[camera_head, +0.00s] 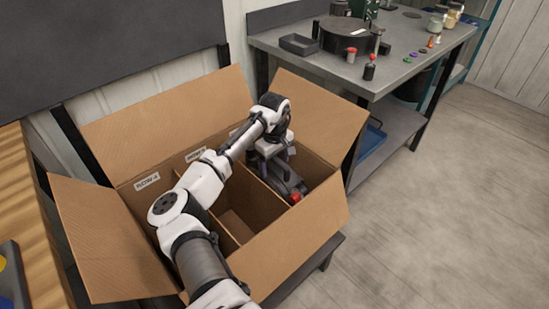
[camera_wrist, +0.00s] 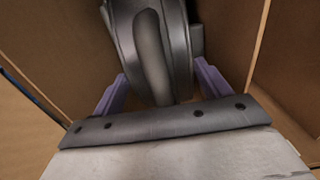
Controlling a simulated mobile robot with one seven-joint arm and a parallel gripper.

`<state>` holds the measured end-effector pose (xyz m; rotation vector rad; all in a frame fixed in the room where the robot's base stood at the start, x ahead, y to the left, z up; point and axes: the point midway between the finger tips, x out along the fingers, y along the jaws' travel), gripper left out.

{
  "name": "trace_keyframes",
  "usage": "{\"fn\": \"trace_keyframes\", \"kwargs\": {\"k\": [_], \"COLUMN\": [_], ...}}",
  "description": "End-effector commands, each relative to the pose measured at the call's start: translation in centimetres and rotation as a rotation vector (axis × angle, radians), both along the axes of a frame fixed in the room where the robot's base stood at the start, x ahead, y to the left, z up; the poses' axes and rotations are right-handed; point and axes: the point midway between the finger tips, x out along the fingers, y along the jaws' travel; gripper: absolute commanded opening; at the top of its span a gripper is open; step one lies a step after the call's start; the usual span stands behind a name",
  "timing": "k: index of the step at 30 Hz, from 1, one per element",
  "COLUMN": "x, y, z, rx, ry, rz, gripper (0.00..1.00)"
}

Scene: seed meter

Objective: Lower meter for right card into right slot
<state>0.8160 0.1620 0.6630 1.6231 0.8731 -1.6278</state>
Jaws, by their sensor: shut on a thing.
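The seed meter (camera_head: 285,180) is dark grey with a red part at its near end. It is in the right compartment of the open cardboard box (camera_head: 281,262); its underside is hidden, so I cannot tell whether it touches the floor. My gripper (camera_head: 277,154) is over that compartment, shut on the meter. In the wrist view, the purple fingers of my gripper (camera_wrist: 158,88) flank the dark rounded meter (camera_wrist: 150,45), with cardboard walls on both sides. White label cards sit on the back wall: a left card (camera_head: 147,181) and a middle card (camera_head: 195,154). The right card is mostly hidden behind my arm.
The box flaps stand open, with the right flap (camera_head: 318,115) close beside my wrist. Dividers separate the compartments; the middle one (camera_head: 236,225) shows bare cardboard. A grey workbench (camera_head: 400,75) behind holds a tray (camera_head: 299,44), a round black device (camera_head: 346,35) and small parts. Floor at right is clear.

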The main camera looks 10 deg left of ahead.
Motion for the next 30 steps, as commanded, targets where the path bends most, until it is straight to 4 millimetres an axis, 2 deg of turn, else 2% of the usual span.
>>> {"fn": "trace_keyframes", "kwargs": {"k": [30], "x": [0.10], "y": [0.03], "z": [-0.65], "rx": [0.001], "ry": [-0.004], "rz": [0.001], "gripper": [0.05]}}
